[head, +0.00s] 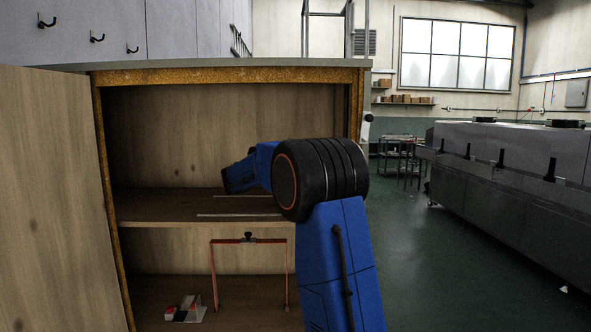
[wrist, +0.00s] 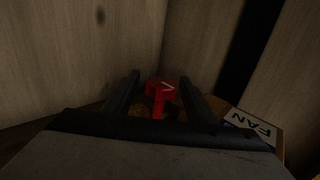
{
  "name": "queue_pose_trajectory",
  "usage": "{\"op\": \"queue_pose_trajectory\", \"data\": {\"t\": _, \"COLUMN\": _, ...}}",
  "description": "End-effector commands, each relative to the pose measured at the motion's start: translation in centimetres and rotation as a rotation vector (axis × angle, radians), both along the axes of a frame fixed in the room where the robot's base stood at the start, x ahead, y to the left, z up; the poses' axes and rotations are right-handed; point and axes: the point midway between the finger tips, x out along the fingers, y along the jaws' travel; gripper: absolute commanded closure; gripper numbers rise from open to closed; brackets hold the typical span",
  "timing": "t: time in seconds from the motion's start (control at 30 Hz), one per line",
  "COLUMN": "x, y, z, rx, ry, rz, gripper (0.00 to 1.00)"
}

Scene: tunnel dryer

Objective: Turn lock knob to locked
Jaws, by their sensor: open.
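In the wrist view a red knob (wrist: 157,88) with a white mark on its top sits low in a wooden corner. My gripper (wrist: 159,78) is open, with one dark finger on each side of the knob. I cannot tell whether either finger touches it. The knob's lower part is dim and partly hidden. In the head view my arm reaches into an open wooden cabinet (head: 225,130); my fingers and the knob cannot be made out there.
A FAN label (wrist: 250,121) lies right of the knob in the wrist view. The open cabinet door (head: 50,200) stands at left. A middle shelf (head: 160,207) crosses the cabinet, with a red frame (head: 212,275) below. A grey machine (head: 510,165) stands across the floor at right.

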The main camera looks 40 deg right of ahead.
Motion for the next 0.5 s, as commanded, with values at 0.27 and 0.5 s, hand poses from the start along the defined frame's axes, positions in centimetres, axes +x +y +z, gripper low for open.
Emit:
{"op": "queue_pose_trajectory", "data": {"t": 0.27, "x": 0.4, "y": -2.1, "z": 0.1, "rx": -0.001, "ry": -0.001, "rz": 0.000, "gripper": 0.49}}
{"op": "queue_pose_trajectory", "data": {"t": 0.5, "x": 0.4, "y": -2.3, "z": 0.0, "rx": -0.001, "ry": 0.000, "rz": 0.001, "gripper": 0.49}}
